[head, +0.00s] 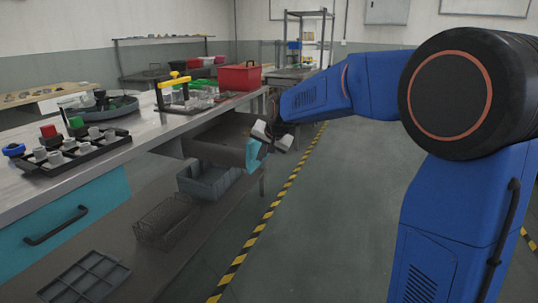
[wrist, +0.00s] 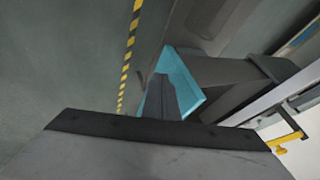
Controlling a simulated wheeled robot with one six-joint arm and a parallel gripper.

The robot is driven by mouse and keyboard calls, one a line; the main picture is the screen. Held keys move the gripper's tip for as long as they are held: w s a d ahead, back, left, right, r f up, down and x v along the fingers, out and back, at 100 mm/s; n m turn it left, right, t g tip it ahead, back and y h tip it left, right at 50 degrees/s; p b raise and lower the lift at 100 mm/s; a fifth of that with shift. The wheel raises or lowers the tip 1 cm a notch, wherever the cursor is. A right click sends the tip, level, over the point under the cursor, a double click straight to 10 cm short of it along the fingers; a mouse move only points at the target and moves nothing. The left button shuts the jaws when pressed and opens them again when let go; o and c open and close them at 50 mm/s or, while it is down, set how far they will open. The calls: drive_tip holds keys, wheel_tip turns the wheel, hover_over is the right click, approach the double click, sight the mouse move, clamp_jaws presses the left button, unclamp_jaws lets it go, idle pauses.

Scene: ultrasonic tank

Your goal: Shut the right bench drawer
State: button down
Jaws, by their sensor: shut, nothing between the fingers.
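The right bench drawer stands pulled out from under the bench. In the head view its teal front (head: 254,156) faces right and its grey box (head: 219,137) is open at the top. My gripper (head: 266,137) is at that front, close to its upper edge. In the wrist view the shut fingers (wrist: 163,84) overlap the teal front (wrist: 186,78), with the grey box (wrist: 232,75) running back to the right. I cannot tell whether the fingers touch the front. The drawer's handle is mostly hidden by my gripper.
The left bench drawer (head: 62,222) is flush with the bench. The bench top (head: 150,130) holds several racks, a red box (head: 240,77) and a yellow-handled clamp (head: 173,83). A grey bin (head: 205,180) and a wire basket (head: 165,220) sit below. The floor (head: 320,220) to the right is clear.

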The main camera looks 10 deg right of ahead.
sight(190, 141)
drive_tip(key=shift+w+a, duration=0.4)
drive_tip(key=shift+a, duration=0.15)
drive_tip(key=shift+a, duration=0.15)
drive_tip(key=w+a, duration=0.6)
drive_tip(key=a, duration=0.2)
drive_tip(key=w+a, duration=0.5)
drive_tip(key=a, duration=0.3)
drive_tip(key=w+a, duration=0.6)
drive_tip(key=a, duration=0.2)
drive_tip(key=shift+w, duration=0.3)
drive_tip(key=shift+w+a+r, duration=0.1)
drive_tip(key=shift+w+a, duration=0.2)
drive_tip(key=shift+a, duration=0.15)
drive_tip(key=shift+d, duration=0.1)
